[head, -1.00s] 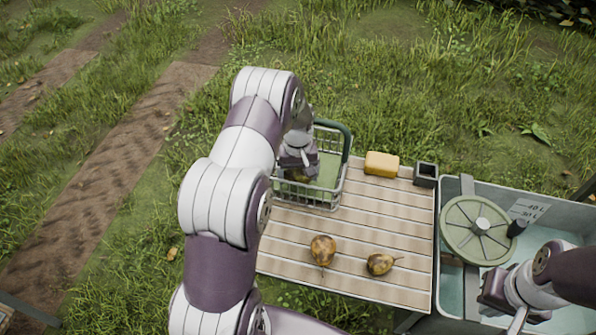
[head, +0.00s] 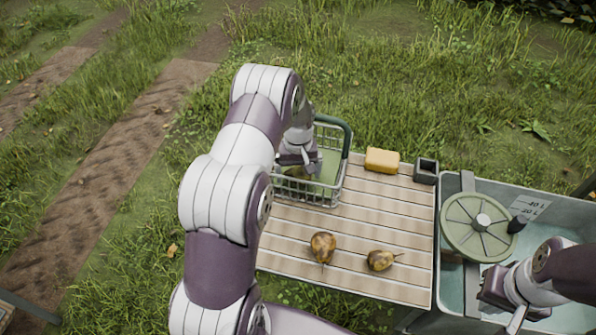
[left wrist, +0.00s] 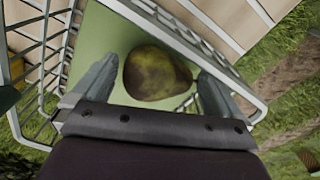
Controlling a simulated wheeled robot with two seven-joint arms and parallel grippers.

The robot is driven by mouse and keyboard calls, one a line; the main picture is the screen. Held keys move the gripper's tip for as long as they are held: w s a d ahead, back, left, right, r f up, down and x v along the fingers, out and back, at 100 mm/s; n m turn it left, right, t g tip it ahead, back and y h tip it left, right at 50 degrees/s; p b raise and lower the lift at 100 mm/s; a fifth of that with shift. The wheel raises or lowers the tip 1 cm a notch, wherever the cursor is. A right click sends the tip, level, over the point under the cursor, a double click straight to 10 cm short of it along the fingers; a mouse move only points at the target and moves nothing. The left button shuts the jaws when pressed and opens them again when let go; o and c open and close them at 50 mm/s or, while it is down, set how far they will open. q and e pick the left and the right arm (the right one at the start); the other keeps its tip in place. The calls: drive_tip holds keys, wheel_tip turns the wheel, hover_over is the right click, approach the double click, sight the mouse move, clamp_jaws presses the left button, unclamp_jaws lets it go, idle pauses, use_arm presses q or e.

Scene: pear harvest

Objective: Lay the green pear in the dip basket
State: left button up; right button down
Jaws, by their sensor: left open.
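The green pear (left wrist: 158,72) is mottled dark green and lies on the pale green floor of the dip basket. The dip basket (head: 318,200) is a wire basket with a green handle at the table's back left. It also shows in the left wrist view (left wrist: 42,82). My left gripper (head: 300,174) reaches down inside it. In the left wrist view its fingers (left wrist: 158,84) stand open, one on each side of the pear, with gaps visible. In the head view the wrist mostly hides the pear. My right gripper (head: 516,318) is over the tub at the lower right, its jaws unclear.
Two brownish pears (head: 323,247) (head: 381,260) lie on the slatted table (head: 350,222). A yellow block (head: 382,161) and a dark square cup (head: 426,171) stand at its back edge. A water tub (head: 570,205) with a green wheel (head: 478,228) adjoins on the right. The table's middle is clear.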

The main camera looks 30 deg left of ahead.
sight(298, 169)
use_arm(q)
wheel_tip(298, 169, up, 12)
drive_tip(key=b, duration=0.2)
drive_tip(key=s+d+r+m, duration=0.1)
drive_tip(key=s+d+m, duration=0.2)
drive_tip(key=s+d, duration=0.3)
drive_tip(key=s+d+m+t, duration=0.1)
drive_tip(key=s+d+m, duration=0.3)
drive_tip(key=s, duration=0.9)
drive_tip(key=shift+s+d+r, duration=0.4)
drive_tip(key=shift+d, duration=0.6)
